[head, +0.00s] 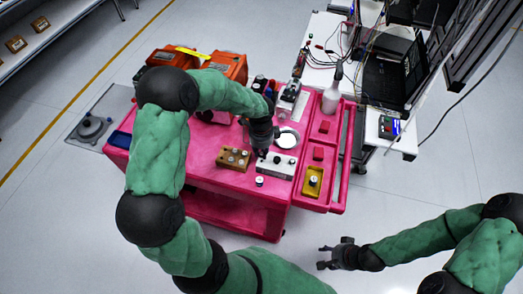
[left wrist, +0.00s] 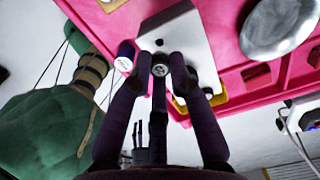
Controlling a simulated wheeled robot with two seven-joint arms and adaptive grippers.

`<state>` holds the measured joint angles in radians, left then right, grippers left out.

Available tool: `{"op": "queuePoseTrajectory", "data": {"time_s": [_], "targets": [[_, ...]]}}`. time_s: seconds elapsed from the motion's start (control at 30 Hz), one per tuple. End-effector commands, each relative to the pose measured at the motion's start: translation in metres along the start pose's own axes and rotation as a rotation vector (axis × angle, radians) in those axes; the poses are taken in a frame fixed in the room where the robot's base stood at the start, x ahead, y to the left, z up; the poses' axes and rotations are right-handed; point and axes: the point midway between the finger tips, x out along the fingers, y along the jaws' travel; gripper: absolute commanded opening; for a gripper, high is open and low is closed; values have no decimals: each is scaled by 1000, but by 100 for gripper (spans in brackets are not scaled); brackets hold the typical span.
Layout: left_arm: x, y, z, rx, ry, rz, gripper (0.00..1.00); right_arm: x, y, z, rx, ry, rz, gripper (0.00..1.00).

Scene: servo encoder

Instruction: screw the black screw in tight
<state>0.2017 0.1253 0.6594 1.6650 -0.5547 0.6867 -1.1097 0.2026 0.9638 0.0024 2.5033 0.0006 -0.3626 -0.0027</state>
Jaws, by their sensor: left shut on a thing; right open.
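A white block (head: 277,165) with a row of dark holes lies on the pink cart's near side. It also shows in the left wrist view (left wrist: 187,45), with one open hole in sight. My left gripper (head: 261,152) points down at the block's left end. In the left wrist view its fingers (left wrist: 160,72) are shut around a small round piece with a dark rim, probably the black screw (left wrist: 160,70), at the block's edge. Its lower part is hidden, so I cannot tell how deep it sits. My right gripper (head: 323,257) is open and empty, off the cart.
A brown block with pegs (head: 233,159) lies left of the white block. A small white-topped cylinder (head: 259,181) stands in front. A round silver dish (head: 287,138) lies behind. A yellow tray (head: 313,182) and red pieces (head: 325,127) are at right. Orange cases (head: 225,66) stand at the back.

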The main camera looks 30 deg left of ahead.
Motion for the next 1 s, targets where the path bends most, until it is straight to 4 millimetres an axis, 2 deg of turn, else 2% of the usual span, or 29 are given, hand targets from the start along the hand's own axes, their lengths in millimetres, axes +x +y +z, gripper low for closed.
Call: {"op": "queuePoseTrajectory", "data": {"time_s": [0.27, 1.0], "targets": [[19, 0, 0, 0, 0, 0, 0, 15, 5, -1, 0, 0, 0, 51], [29, 0, 0, -1, 0, 0, 0, 21, 7, -1, 0, 0, 0, 51]]}}
